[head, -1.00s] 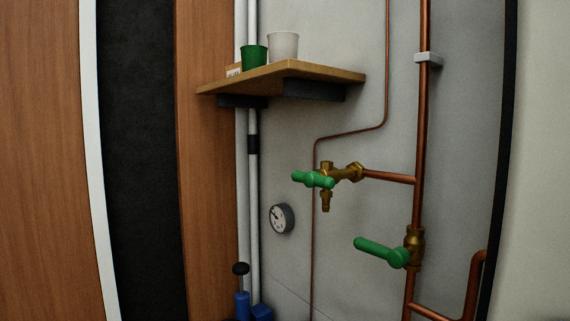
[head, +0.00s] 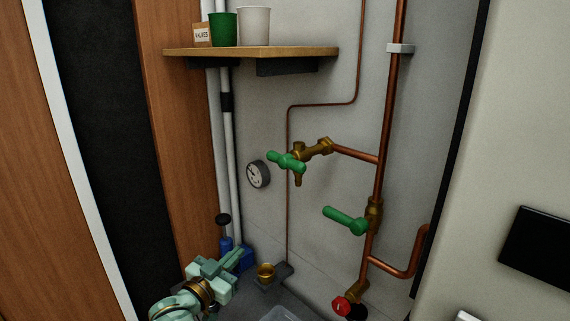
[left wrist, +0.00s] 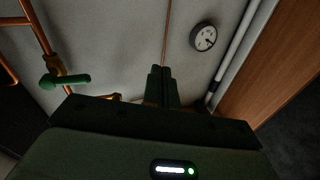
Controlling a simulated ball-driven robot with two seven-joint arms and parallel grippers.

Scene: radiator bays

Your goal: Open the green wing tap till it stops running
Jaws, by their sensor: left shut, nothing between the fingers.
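The green wing tap (head: 287,162) sits on a brass body on the wall, its short spout pointing down. I see no water at the spout. Below and right of it, a separate valve has a long green lever (head: 345,220). My left gripper (head: 238,254) is low at the left, below the wing tap and well apart from it. In the left wrist view its fingers (left wrist: 163,84) are together and empty, and a green lever (left wrist: 66,80) shows at the left. I cannot make out the wing tap there. My right gripper is not in view.
A round gauge (head: 258,174) hangs left of the tap. A wooden shelf (head: 290,51) above holds a green cup (head: 222,29) and a white cup (head: 254,27). A brass cup (head: 266,271) and red knob (head: 341,306) are below. Copper pipes (head: 390,110) run at the right.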

